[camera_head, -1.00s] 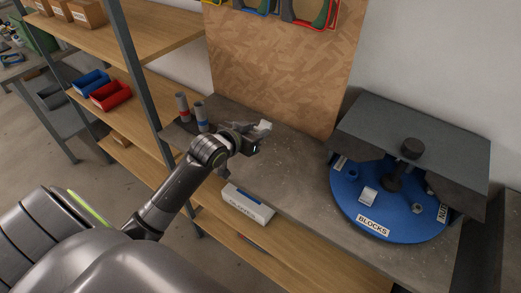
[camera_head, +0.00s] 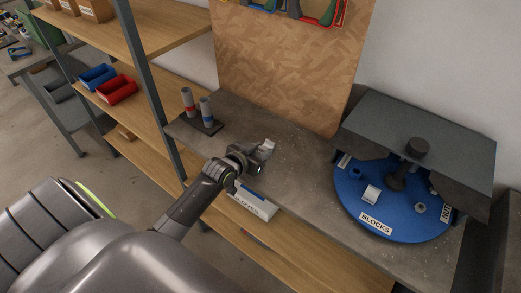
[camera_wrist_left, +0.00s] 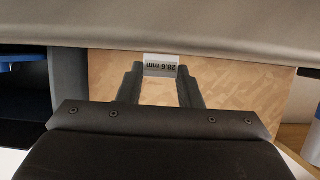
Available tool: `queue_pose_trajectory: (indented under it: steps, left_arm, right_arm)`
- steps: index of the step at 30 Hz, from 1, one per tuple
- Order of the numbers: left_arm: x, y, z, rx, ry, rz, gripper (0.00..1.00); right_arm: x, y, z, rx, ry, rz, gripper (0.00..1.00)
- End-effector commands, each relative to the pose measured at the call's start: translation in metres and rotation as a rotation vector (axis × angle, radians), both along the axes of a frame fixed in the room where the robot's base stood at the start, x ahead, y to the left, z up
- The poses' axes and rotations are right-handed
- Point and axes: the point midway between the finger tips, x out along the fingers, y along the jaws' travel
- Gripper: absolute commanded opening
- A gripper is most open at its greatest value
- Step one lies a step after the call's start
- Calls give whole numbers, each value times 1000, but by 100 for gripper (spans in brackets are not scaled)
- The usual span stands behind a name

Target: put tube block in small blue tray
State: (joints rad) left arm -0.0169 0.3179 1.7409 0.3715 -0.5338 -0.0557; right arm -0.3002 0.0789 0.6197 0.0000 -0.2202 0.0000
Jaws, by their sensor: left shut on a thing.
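My left gripper (camera_head: 264,152) is shut on a small pale block with a "28.6 mm" label, the tube block (camera_head: 268,145). It holds the block over the grey bench. In the left wrist view the block (camera_wrist_left: 162,66) sits between the tips of the two dark fingers, label facing the camera. A small blue tray (camera_head: 97,77) stands on the wooden shelf at the left, beside a red one, well away from the gripper. My right gripper is not in view.
A dark stand with two grey tubes (camera_head: 206,112) is on the bench's left end. A shelf post (camera_head: 145,75) rises between bench and blue tray. A labelled white box (camera_head: 256,205) lies below the gripper. A blue turntable (camera_head: 375,222) with blocks is at right.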

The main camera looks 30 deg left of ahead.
Motion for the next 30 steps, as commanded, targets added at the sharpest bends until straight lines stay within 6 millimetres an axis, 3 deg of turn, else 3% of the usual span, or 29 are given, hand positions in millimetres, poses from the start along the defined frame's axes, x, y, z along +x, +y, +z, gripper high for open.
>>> queue_pose_trajectory:
  steps: [2, 3, 8, 19, 30]
  left_arm:
    - [0, 0, -3, 0, 0, 0, 9]
    - [0, 0, -4, 0, 0, 0, 34]
    - [0, 0, -3, 0, 0, 0, 54]
    - [0, 0, 3, 0, 0, 0, 54]
    - [-52, 4, 20, 3, 1, -1, 54]
  right_arm:
    - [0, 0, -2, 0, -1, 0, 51]
    - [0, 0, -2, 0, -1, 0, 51]
    - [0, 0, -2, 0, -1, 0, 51]
    - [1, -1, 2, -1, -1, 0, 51]
    - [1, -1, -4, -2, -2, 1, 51]
